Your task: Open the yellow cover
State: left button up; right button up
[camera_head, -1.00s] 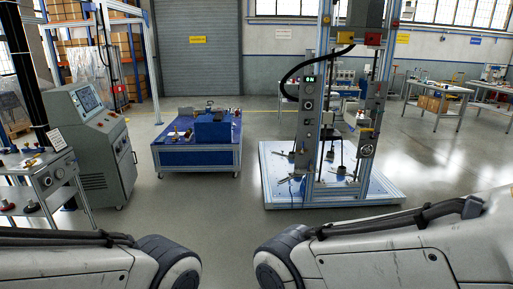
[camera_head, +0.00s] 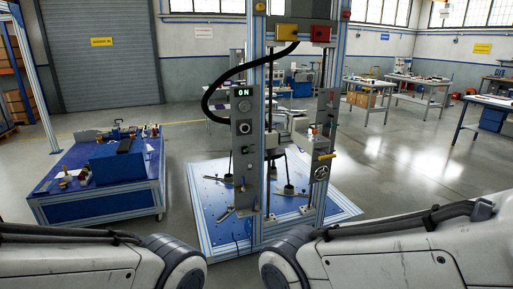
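A yellow cover (camera_head: 286,32) sits high on the front of the test rig (camera_head: 250,130), on its upper crossbar. It looks closed, like a small box, though its details are small. A red box (camera_head: 321,34) is beside it on the right. Below them, a grey control panel (camera_head: 243,150) has a lit display reading "ON" and several knobs. My two arms show at the bottom left and bottom right, well apart from the rig. Neither gripper is in the view.
The rig stands on a blue base plate (camera_head: 210,204) framed in metal. A low blue cart (camera_head: 100,204) with parts on it is at the left. Worktables (camera_head: 425,82) stand at the back right. The floor right of the rig is clear.

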aim_at(284, 32)
jog(key=z, duration=0.25)
jog(key=i, duration=1.25)
jog(key=z, duration=0.25)
